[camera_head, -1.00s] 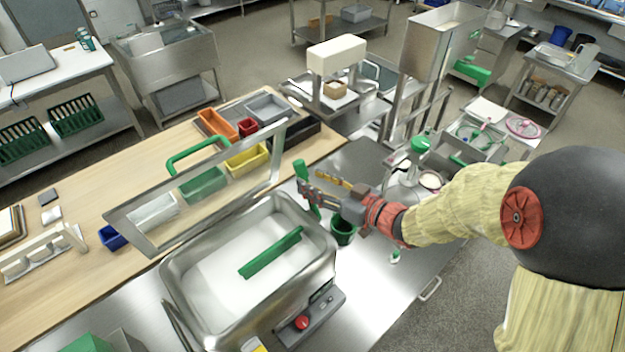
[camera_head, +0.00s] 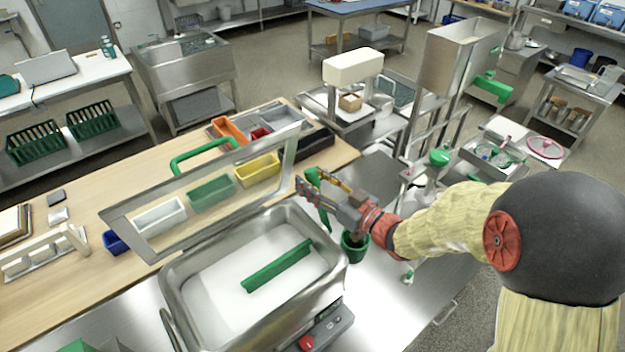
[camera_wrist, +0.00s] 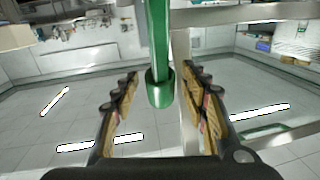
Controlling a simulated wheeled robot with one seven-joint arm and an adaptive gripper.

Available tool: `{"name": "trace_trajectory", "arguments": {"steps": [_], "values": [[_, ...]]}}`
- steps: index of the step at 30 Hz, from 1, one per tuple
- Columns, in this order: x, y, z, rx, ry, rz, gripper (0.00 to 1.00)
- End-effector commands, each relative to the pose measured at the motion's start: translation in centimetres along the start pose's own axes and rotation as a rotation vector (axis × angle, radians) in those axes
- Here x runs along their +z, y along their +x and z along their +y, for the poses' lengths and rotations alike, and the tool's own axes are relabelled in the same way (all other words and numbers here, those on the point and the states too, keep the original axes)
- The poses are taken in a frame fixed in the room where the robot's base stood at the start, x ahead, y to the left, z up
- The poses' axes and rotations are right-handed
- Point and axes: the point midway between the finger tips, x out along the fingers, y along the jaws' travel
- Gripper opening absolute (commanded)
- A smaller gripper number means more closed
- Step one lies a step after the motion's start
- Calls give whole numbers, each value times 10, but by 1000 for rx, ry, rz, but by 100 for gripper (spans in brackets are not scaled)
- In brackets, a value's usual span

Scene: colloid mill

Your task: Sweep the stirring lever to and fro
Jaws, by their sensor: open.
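A green lever handle (camera_head: 319,197), likely the stirring lever, stands tilted beside the steel tank's right rim. My gripper (camera_head: 319,191) is at this handle, with its fingers open. In the wrist view a green rod (camera_wrist: 158,45) with a rounded collar at its lower end comes down between the spread fingers of my gripper (camera_wrist: 160,105). Visible gaps separate the collar from both fingers. The steel tank (camera_head: 185,318) holds white material, and a straight green bar (camera_head: 278,266) lies across it. The lever's lower mounting is hidden from view.
A tilted framed lid (camera_head: 125,222) with a green handle stands behind the tank. A green cup (camera_head: 354,246) is just below my gripper. A red knob (camera_head: 306,342) is on the tank's front control box. Coloured bins, including a yellow one (camera_head: 258,169), sit on the wooden counter.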

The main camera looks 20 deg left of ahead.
Motion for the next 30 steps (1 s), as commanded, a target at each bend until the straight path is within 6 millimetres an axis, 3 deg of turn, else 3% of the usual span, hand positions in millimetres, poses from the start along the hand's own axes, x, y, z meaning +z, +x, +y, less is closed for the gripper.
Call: {"name": "trace_trajectory", "arguments": {"steps": [10,30], "values": [[0,5,0,0,0,0,44],[0,5,0,0,0,0,6]]}}
